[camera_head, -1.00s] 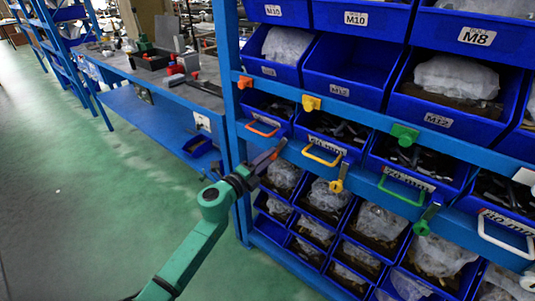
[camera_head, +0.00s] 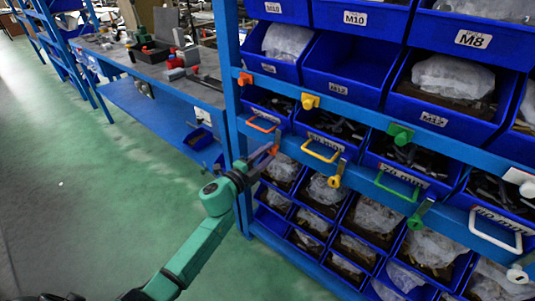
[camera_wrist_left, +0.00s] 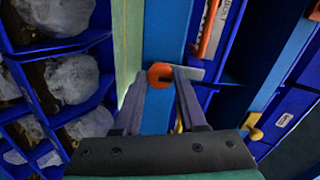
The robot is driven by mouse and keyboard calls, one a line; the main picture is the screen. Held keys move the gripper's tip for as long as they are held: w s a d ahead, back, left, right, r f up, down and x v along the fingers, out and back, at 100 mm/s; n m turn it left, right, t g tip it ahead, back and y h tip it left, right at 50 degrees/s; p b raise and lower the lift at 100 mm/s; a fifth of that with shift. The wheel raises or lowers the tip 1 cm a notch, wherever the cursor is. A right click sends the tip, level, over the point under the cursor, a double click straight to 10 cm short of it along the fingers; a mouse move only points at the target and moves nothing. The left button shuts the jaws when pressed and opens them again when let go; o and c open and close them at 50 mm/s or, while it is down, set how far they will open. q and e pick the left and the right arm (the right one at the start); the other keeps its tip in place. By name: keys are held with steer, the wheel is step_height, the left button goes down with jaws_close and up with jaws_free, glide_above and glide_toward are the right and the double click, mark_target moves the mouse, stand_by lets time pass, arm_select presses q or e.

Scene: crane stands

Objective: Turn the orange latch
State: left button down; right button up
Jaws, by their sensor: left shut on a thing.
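The orange latch (camera_head: 275,148) is on the blue shelf rail, at the left end of the row of latches. It is partly hidden by my left gripper (camera_head: 265,156), which reaches it from the lower left. In the left wrist view, the orange knob (camera_wrist_left: 160,74) of the latch sits between the fingertips of my left gripper (camera_wrist_left: 162,84), which is shut on it. A grey bar (camera_wrist_left: 192,72) extends from the knob to the right, partly behind a finger. My right gripper is not in view.
An orange handle (camera_head: 264,124) and an orange knob (camera_head: 244,79) are above the latch. Yellow (camera_head: 336,176) and green (camera_head: 418,214) latches are to its right. Blue bins with bagged parts fill the rack. Green floor at left is open, beside a workbench (camera_head: 165,78).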

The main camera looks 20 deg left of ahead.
arm_select(q)
steer(key=shift+f, duration=0.1)
steer(key=shift+c, duration=2.3)
jaws_free()
steer(key=b+v, duration=0.1)
steer(key=v, duration=1.3)
steer(key=shift+s, duration=0.3)
steer(key=shift+a+f, duration=0.1)
